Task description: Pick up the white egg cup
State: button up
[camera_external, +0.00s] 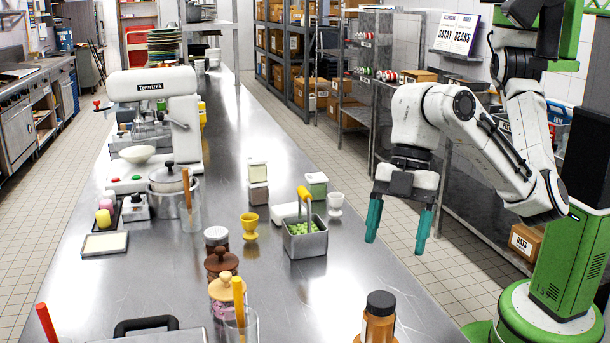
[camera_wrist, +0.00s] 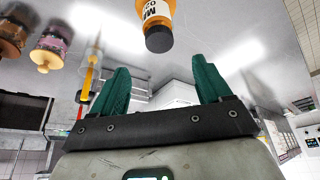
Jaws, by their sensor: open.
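The white egg cup (camera_external: 335,203) stands upright on the steel counter (camera_external: 330,290), near its right edge, just right of a metal bin of green pieces. My gripper (camera_external: 397,247) has two teal fingers spread apart, with nothing between them. It hangs to the right of the egg cup, near the counter's right edge. In the wrist view my gripper (camera_wrist: 165,85) is also open and empty. I cannot make out the egg cup in the wrist view. A yellow egg cup (camera_external: 250,226) stands farther left on the counter.
The metal bin (camera_external: 305,242) with a yellow-handled scoop stands close to the white egg cup. An orange bottle with a dark cap (camera_external: 379,318) stands at the front right; it also shows in the wrist view (camera_wrist: 157,20). Lidded jars (camera_external: 222,262) stand left. Counter between bin and bottle is clear.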

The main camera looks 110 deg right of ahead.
jog(key=w+d+r+m+h, duration=0.1)
jog(key=w+d+m, duration=0.1)
jog(key=d+m, duration=0.35)
jog(key=w+d+r+m, duration=0.1)
jog(key=w+d+m, duration=0.1)
jog(key=d, duration=0.6)
jog(key=m+g+h+b, duration=0.2)
jog(key=m+g, duration=0.1)
jog(key=m, duration=1.9)
send_over(336, 196)
jog(key=w+a, duration=0.1)
jog(key=a, duration=0.1)
jog(key=f, duration=1.4)
jog(key=shift+a, duration=0.2)
jog(key=shift+s+d+f+p, duration=0.15)
jog(key=shift+f+p, duration=0.15)
jog(key=shift+f, duration=1.1)
jog(key=shift+d+f+p, duration=0.15)
jog(key=shift+f+p, duration=0.15)
jog(key=shift+f, duration=1.1)
jog(key=shift+c, duration=0.4)
